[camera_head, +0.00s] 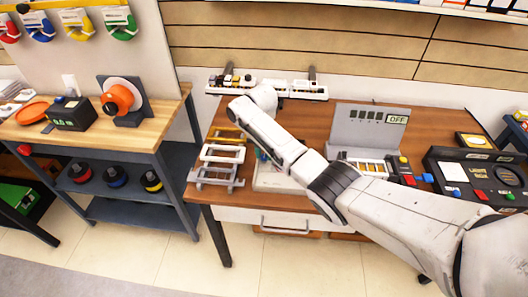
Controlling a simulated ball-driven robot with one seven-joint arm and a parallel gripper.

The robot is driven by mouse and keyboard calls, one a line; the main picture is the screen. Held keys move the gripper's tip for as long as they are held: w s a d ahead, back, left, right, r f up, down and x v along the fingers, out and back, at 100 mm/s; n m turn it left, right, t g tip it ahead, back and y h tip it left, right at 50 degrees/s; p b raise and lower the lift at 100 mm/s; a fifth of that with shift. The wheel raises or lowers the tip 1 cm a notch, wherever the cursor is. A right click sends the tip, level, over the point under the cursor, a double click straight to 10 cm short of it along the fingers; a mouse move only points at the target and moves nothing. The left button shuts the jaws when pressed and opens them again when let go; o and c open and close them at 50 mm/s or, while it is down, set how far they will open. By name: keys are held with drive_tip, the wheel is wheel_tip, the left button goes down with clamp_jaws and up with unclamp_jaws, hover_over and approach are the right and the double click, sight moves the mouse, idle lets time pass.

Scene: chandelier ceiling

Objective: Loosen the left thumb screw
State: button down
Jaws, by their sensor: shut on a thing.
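My white arm reaches in from the lower right across the wooden bench. Its far end bends over near the back of the bench, and my gripper is hidden behind the arm. I cannot make out the left thumb screw. A grey unit with an OFF display (397,119) stands at the middle right of the bench, with a row of pale slots (372,167) at its front. The arm covers part of this front. A pale flat box (275,181) lies under the arm, with small blue and green parts partly showing behind the arm.
A grey metal rack (219,166) stands at the bench's left front. A white strip with small items (300,90) runs along the back. A black control panel (480,178) sits at the right. The bench's brown surface (312,112) is clear behind the arm.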

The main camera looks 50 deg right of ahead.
sight(262, 155)
drive_tip(key=shift+w, duration=0.1)
drive_tip(key=c, duration=0.9)
unclamp_jaws()
drive_tip(key=shift+o, duration=0.2)
wheel_tip(262, 155, up, 11)
drive_tip(key=shift+w+a+b, duration=0.15)
drive_tip(key=shift+b, duration=0.3)
drive_tip(key=shift+f, duration=0.1)
drive_tip(key=s+a+f+m+t+y, duration=0.1)
drive_tip(key=s+a+f+m, duration=0.55)
drive_tip(key=a, duration=0.25)
drive_tip(key=s+a+f+m+y, duration=0.1)
drive_tip(key=s+a+f+m, duration=0.5)
drive_tip(key=a, duration=0.3)
drive_tip(key=s+f+m+h, duration=0.1)
drive_tip(key=s+m+h, duration=0.1)
drive_tip(key=s+m, duration=1)
drive_tip(key=s, duration=1.1)
drive_tip(key=shift+d+f, duration=0.15)
drive_tip(key=shift+f, duration=0.1)
